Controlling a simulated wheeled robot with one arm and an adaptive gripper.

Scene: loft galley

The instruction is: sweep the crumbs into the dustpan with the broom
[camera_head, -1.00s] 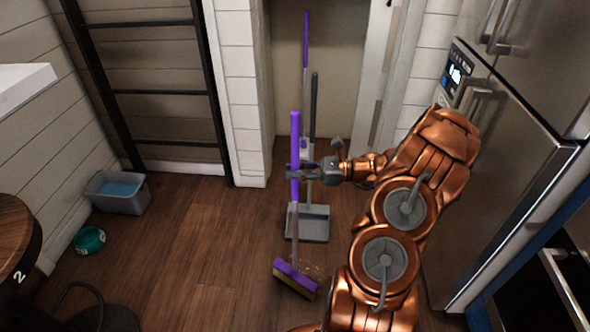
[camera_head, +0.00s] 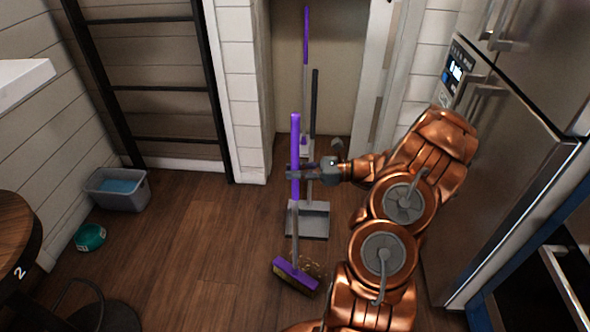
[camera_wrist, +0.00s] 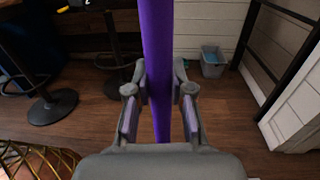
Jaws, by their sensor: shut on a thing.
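My gripper (camera_head: 297,174) is shut on the purple handle of the broom (camera_head: 295,135) and holds it nearly upright. The handle also fills the middle of the wrist view (camera_wrist: 157,60), between the fingers. The broom's purple head with yellowish bristles is low, at the floor in front of the dustpan. The grey dustpan (camera_head: 307,222) lies on the floor behind the head, its dark long handle standing up. Brown-yellow crumbs (camera_head: 314,268) lie just right of and behind the broom head, partly hidden by it.
Another purple-handled tool (camera_head: 306,45) stands in the alcove behind. A grey bin with blue contents (camera_head: 118,198) and a teal bowl (camera_head: 89,237) are at the left. A steel fridge (camera_head: 520,150) bounds the right. The wood floor left of the broom is clear.

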